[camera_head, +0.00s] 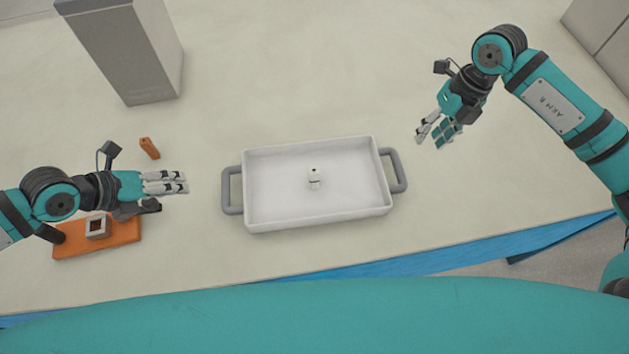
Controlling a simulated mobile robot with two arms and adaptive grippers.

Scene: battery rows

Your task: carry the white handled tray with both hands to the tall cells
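The white handled tray (318,218) stands on the pale table in the middle of the view. It has a grey handle at each short end, left (231,190) and right (398,170). One small white piece with a dark spot (314,180) stands near the tray's middle. My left gripper (178,190) is left of the left handle, apart from it, fingers spread and empty. My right gripper (432,136) is above and right of the right handle, also apart, open and empty. I cannot make out any tall cells for certain.
A tall grey box (125,50) stands at the back left. A small orange block (149,148) lies behind my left gripper. An orange plate (127,232) carrying a small white block (97,227) lies under my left arm. The table behind the tray is clear; its blue-sided edge (440,262) runs in front.

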